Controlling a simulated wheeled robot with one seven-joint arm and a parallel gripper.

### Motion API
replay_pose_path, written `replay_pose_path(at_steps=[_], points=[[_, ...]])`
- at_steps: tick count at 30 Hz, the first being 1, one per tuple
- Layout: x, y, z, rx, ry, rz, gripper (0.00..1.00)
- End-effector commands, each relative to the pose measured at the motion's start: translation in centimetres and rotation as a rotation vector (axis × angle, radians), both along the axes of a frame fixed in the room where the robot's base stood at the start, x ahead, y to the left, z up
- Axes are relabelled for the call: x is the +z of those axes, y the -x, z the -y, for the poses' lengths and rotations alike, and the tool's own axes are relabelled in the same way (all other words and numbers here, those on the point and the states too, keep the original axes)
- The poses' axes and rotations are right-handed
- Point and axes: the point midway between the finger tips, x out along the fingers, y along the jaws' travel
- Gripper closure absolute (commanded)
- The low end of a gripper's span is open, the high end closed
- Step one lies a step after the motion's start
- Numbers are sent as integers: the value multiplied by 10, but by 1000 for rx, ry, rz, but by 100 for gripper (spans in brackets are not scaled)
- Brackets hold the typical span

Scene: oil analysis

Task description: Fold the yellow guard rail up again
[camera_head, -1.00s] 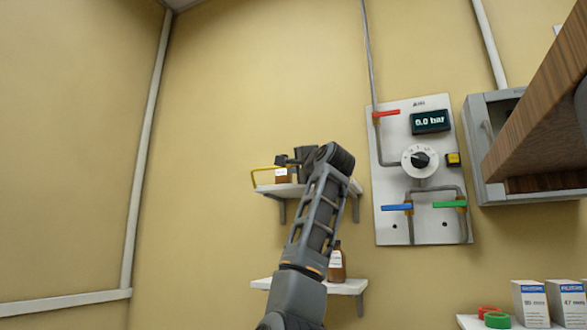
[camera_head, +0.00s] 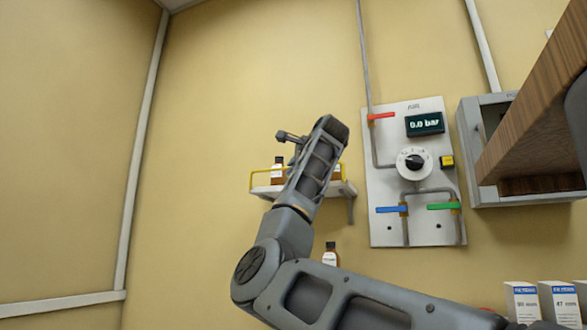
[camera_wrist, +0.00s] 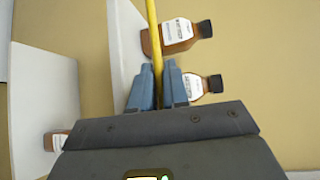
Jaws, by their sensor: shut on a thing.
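The yellow guard rail (camera_head: 262,171) runs along the upper wall shelf (camera_head: 345,188) and stands above its board in the head view. Its middle is hidden behind my arm. In the wrist view the rail (camera_wrist: 152,22) comes down from the top edge into my gripper (camera_wrist: 158,78). The blue fingers are shut on the rail, one on each side. In the head view the fingers are hidden behind my arm. Brown bottles with white labels (camera_head: 277,172) stand on the upper shelf; in the wrist view two bottles (camera_wrist: 176,36) are close to the rail and fingers.
A lower bottle (camera_head: 330,255) shows below the upper shelf, partly behind my arm. A valve panel (camera_head: 381,150) with coloured levers and a dial is on the wall to the right. A grey cabinet (camera_head: 467,150) and white boxes (camera_head: 522,300) are farther right.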

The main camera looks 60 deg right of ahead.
Motion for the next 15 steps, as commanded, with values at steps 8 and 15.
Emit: replay_pose_path(at_steps=[8,15], points=[[-1,0,1,-1,-2,-1,100],[-1,0,1,-1,-1,-1,68]])
